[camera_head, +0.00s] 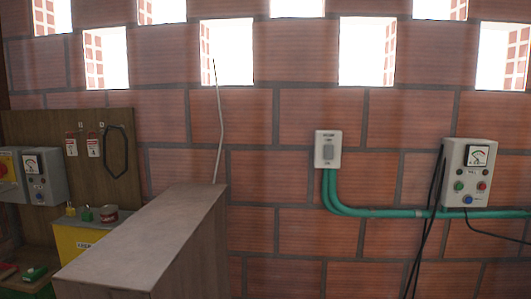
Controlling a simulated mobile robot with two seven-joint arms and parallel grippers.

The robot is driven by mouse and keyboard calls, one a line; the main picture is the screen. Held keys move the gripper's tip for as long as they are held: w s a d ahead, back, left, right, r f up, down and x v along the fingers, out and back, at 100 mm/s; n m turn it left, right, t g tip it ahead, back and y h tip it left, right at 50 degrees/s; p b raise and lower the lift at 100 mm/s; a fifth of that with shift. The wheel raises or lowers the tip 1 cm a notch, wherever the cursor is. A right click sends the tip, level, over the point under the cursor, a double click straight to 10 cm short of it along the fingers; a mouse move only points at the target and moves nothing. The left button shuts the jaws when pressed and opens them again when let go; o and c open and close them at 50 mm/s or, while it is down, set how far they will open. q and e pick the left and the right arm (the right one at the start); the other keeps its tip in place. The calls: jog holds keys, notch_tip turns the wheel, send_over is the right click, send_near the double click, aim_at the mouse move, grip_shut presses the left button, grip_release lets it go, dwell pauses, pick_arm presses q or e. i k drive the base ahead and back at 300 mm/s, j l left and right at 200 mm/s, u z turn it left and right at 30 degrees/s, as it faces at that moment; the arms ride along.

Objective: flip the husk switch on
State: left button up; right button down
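A small white switch plate (328,149) is mounted on the brick wall, right of the picture's middle. It has a grey rocker at its centre and a small label above that is too small to read. I cannot tell which way the rocker is set. Green conduits come out of its bottom edge. Neither of my grippers shows in the head view.
A grey control box (468,172) with a meter and coloured buttons hangs on the wall at right, with black cables beside it. A grey-topped block (150,232) juts out at left. A wooden board (75,160) holds tags and another meter box (45,176).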

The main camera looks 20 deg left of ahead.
aim_at(327, 148)
jog(key=i+l+u, duration=0.1)
jog(key=u, duration=0.35)
jog(key=i+l+u, duration=0.2)
jog(key=u, duration=0.25)
jog(key=i+l+u, duration=0.2)
jog(key=u, duration=0.25)
jog(key=i+l+u, duration=0.15)
jog(key=l+u, duration=0.2)
jog(key=i+l, duration=0.05)
